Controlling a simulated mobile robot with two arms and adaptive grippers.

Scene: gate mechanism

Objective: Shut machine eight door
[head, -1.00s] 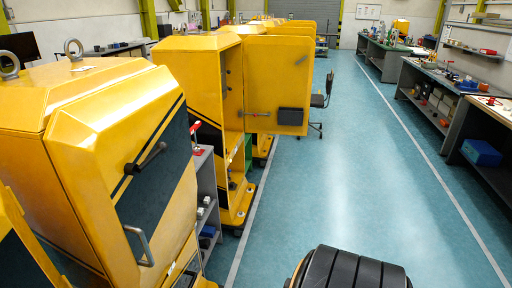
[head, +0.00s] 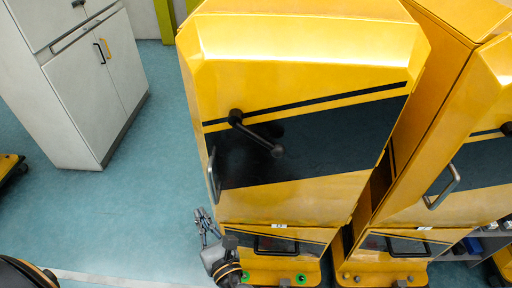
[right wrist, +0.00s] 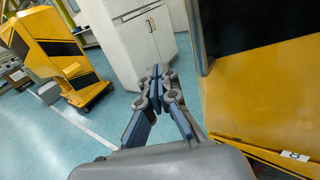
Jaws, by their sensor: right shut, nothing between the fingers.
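A yellow machine door (head: 300,60) with a black slanted band fills the middle of the head view. It has a dark lever (head: 258,136) and a metal bar handle (head: 213,175) at its left edge. A small white label (head: 279,226) is below it; I cannot read its number surely. The door looks in line with its cabinet, but I cannot tell whether it is fully shut. My right gripper (head: 205,222) is below and left of the bar handle, apart from it. In the right wrist view its fingers (right wrist: 160,82) are together and empty, left of the yellow front (right wrist: 250,105). My left gripper is out of view.
A second yellow machine (head: 470,140) with its own bar handle (head: 442,188) stands close on the right. A white cabinet (head: 95,95) stands at the back left. Blue floor (head: 130,215) is clear between. Another yellow machine (right wrist: 65,55) shows in the right wrist view.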

